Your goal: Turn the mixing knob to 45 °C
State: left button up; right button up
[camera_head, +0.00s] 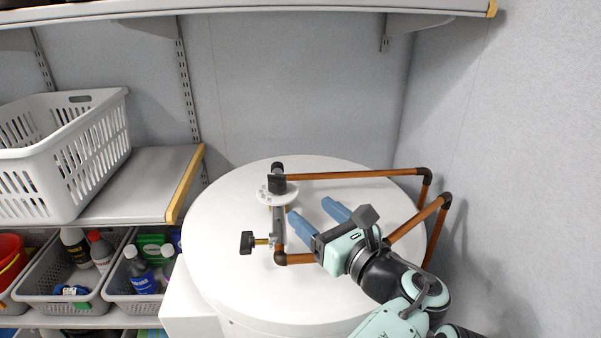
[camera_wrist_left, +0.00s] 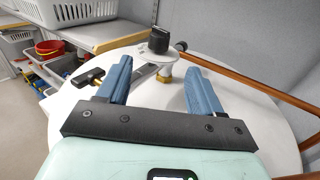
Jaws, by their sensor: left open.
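The mixing knob (camera_head: 278,182) is black and stands on a round white dial (camera_head: 290,195) on the pipework above the white tub lid. In the left wrist view the knob (camera_wrist_left: 158,41) and dial (camera_wrist_left: 146,52) are ahead of the fingers, roughly centred between them. The dial marks are too small to read, so I cannot tell the setting. My left gripper (camera_head: 312,210) is open and empty, its two blue fingers apart. In the head view its tips are just right of and nearer than the dial, not around the knob. The right gripper is not in view.
Copper pipes (camera_head: 350,175) run from the valve to the right, with one passing beneath my gripper. A black tap handle (camera_head: 247,242) sticks out left of the valve. A shelf with a white basket (camera_head: 65,150) is at left; a grey wall stands at right.

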aim_at(282, 184)
pick_arm(q)
jog(key=p+x, duration=0.2)
jog(key=x, duration=1)
jog(key=shift+r, duration=0.15)
jog(key=shift+w+a, duration=0.3)
jog(key=shift+w, duration=0.2)
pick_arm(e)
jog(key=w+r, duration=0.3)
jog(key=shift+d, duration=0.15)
pick_arm(q)
jog(key=c, duration=1)
